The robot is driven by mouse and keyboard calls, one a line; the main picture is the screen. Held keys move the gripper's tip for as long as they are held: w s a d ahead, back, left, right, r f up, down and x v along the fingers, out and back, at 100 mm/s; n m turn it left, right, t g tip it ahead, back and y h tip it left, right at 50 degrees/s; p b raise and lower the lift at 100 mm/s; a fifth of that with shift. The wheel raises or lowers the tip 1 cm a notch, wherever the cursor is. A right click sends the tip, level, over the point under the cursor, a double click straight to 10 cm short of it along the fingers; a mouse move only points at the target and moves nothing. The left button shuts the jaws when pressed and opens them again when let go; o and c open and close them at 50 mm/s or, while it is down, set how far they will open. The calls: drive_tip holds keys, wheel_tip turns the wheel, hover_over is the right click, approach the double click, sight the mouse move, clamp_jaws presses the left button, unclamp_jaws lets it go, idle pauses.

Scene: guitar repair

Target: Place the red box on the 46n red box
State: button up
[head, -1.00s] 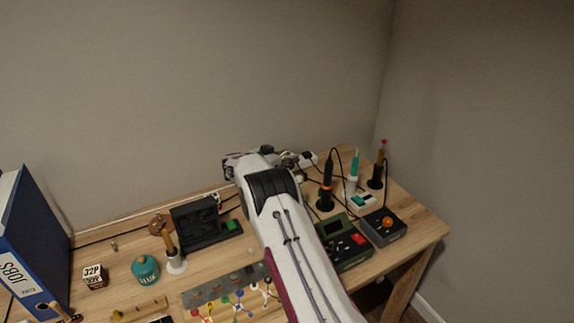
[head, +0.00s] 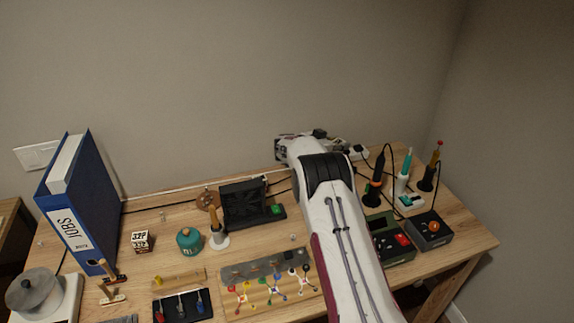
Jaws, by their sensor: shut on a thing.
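My arm reaches over the right half of the workbench to the wall. The end of my arm with my gripper (head: 328,138) is at the bench's back edge, largely hidden behind my own arm. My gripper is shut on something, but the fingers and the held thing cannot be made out. A small dark reddish box (head: 141,242) with white "32P" labels stands on the left part of the wooden bench (head: 160,222), well apart from my gripper. No box with a readable 46n label shows.
A blue binder (head: 90,205) stands at the left. A teal jar (head: 190,241), a black stand (head: 245,204) and a grey holder (head: 265,268) occupy the middle. Upright tools (head: 376,180) and a dark control box (head: 428,231) crowd the right. Bare wood surrounds the labelled box.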

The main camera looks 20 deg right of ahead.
drive_tip(key=s+a+r+n+t+y, duration=0.2)
drive_tip(key=a+r+n+t+y, duration=0.25)
drive_tip(key=a+r, duration=0.7)
drive_tip(key=s+a+r+n+t+y, duration=0.1)
drive_tip(key=s+a+n+y, duration=0.35)
drive_tip(key=a, duration=0.35)
drive_tip(key=s+a+n+t+y, duration=0.25)
drive_tip(key=s+a+n, duration=0.2)
drive_tip(key=a, duration=0.45)
drive_tip(key=w+f+n+g+y, duration=0.1)
drive_tip(key=w+f+n+y, duration=0.2)
drive_tip(key=w, duration=1)
drive_tip(key=shift+w+d+f+n+g+y, duration=0.25)
drive_tip(key=shift+f+n+g+y, duration=0.1)
drive_tip(key=shift+f+y, duration=1.35)
drive_tip(key=shift+f, duration=0.15)
drive_tip(key=shift+f, duration=3.1)
